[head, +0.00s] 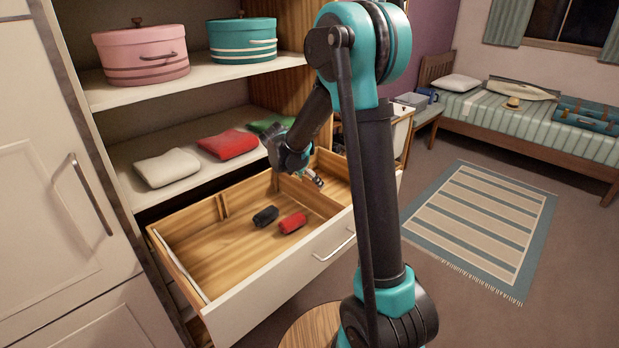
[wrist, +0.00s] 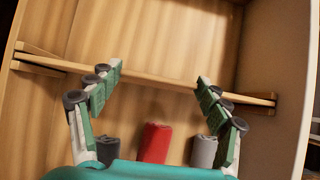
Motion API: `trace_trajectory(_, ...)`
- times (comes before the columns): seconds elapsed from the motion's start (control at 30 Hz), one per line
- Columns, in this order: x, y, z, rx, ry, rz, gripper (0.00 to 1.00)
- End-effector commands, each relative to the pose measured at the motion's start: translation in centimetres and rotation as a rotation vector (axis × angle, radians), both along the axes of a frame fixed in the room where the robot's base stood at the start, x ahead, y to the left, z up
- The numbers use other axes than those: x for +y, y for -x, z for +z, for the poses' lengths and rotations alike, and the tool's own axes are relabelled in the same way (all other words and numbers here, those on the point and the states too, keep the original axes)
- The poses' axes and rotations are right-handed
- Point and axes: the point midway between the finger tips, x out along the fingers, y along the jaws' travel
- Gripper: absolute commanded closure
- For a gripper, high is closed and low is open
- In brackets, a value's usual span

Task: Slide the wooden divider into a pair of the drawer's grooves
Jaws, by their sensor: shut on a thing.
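The wooden divider (wrist: 158,86) spans the drawer from side to side in the wrist view, between the tips of my gripper (wrist: 159,74). The fingers are spread, with their green pads at the divider, and my gripper is shut on it. Its ends lie beside groove strips on the left wall (wrist: 38,50) and right wall; I cannot tell how deep it sits. In the head view my gripper (head: 314,181) is low inside the open drawer (head: 205,250), and the divider (head: 301,192) shows just beneath it. Another groove strip (head: 222,205) stands on the drawer's back wall.
A black roll (head: 265,216) and a red roll (head: 292,222) lie in the drawer left of the divider; a grey roll (wrist: 204,151) also shows in the wrist view. Folded cloths (head: 228,144) lie on the shelf above. The drawer floor at left is clear.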

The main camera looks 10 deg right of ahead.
Motion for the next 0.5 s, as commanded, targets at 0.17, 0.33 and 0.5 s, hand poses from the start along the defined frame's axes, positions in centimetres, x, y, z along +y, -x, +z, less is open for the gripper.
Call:
trace_trajectory(0.17, 0.0, -0.01, -0.33, 0.0, 0.0, 0.0, 0.78)
trace_trajectory(0.33, 0.0, -0.01, -0.3, 0.0, 0.0, 0.0, 0.02)
trace_trajectory(0.5, 0.0, -0.01, -0.29, 0.0, 0.0, 0.0, 0.0)
